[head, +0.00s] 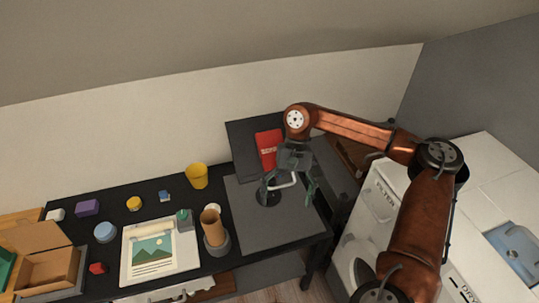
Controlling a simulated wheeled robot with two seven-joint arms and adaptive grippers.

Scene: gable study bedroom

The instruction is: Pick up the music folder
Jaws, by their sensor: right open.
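A flat red item with pale lettering (266,143), which looks like the music folder, lies against a dark panel (240,133) at the back of the desk. Its right and lower parts are partly covered by my right arm and gripper. My right gripper (289,190) is open, pointing down over the grey mat (245,222), in front of the red item. I cannot tell whether it touches anything there. A dark round base (267,197) shows beside its left finger. My left gripper is not in view.
The black desk (155,190) holds a yellow cup (196,176), a brown cylinder in a grey holder (212,228), a picture sheet (155,250) and an open cardboard box (48,268). White appliances (480,185) stand at right. The front of the grey mat is clear.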

